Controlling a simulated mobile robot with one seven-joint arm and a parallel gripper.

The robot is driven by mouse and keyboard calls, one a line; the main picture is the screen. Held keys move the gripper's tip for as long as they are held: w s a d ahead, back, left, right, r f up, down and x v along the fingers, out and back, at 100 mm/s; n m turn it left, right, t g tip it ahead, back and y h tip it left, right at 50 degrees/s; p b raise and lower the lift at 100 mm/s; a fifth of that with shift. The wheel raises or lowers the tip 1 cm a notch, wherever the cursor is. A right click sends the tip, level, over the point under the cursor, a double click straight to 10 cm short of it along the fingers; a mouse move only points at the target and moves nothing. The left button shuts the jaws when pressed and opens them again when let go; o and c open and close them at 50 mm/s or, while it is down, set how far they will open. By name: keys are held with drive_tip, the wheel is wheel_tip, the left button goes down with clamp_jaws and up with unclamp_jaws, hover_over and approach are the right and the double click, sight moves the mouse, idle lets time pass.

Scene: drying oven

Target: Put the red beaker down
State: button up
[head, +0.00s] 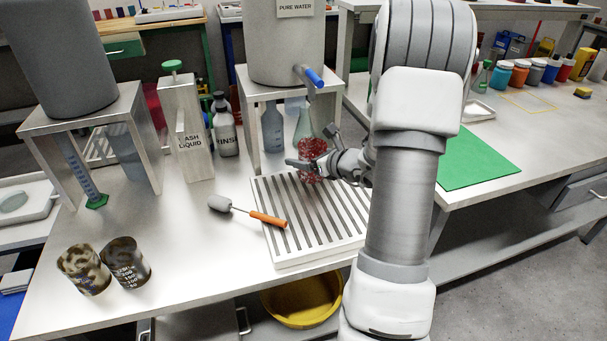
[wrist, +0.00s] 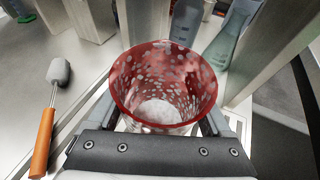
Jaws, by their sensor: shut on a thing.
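The red beaker (wrist: 163,85) is held upright between the fingers of my gripper (wrist: 160,122) in the wrist view. It is red with pale spots, and I look down into it; it looks empty. In the head view the red beaker (head: 312,160) is at the far side of the slatted white rack (head: 310,218), partly hidden by my gripper (head: 318,168). My gripper is shut on it. I cannot tell whether the beaker's base touches the rack.
A brush with an orange handle (head: 268,219) lies across the rack's left edge. Two brown-patterned beakers (head: 84,270) stand at front left. A metal stand (head: 252,115) with the pure water tank (head: 285,50) is behind the rack. A yellow basin (head: 300,300) sits below the table.

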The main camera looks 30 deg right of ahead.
drive_tip(key=shift+w+a+f, duration=0.1)
drive_tip(key=shift+w+f, duration=0.1)
drive_tip(key=shift+f, duration=0.2)
drive_tip(key=shift+f+b, duration=0.8)
drive_tip(key=shift+f, duration=0.9)
drive_tip(key=shift+f, duration=0.1)
drive_tip(key=shift+f+b, duration=0.15)
drive_tip(key=shift+b, duration=0.15)
drive_tip(key=o, duration=1.1)
drive_tip(key=shift+o, duration=0.2)
drive_tip(key=shift+s+r+p, duration=0.25)
drive_tip(key=shift+r+p, duration=0.2)
drive_tip(key=p+v, duration=0.2)
drive_tip(key=v, duration=0.9)
drive_tip(key=shift+s+f+p, duration=0.1)
drive_tip(key=shift+s+p, duration=0.2)
drive_tip(key=shift+p, duration=0.1)
